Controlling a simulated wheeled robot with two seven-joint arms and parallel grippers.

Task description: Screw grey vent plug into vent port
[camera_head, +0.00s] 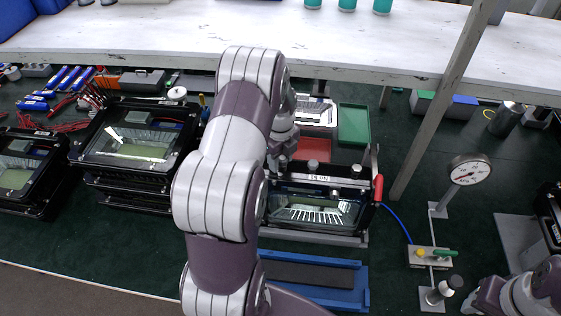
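A black floodlight housing (318,212) with a glass front and a white label sits in a stand at the middle of the bench. Small grey knob-like parts (313,165) stand along its top edge; I cannot tell which, if any, is the grey vent plug. My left arm arches over from the front, and my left gripper (279,160) points down at the housing's back left top corner. Its fingertips are small and partly hidden by my arm, so I cannot tell whether they hold a plug. The vent port is not discernible. Only part of my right arm shows at the lower right; its gripper is not clear.
Stacked housings (125,150) stand at the left. A red tray (312,150) and a green tray (353,124) lie behind the middle housing. A pressure gauge (469,170) and a valve block (430,257) stand at the right. A blue tray (345,285) lies in front. A slanted post (436,110) rises behind.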

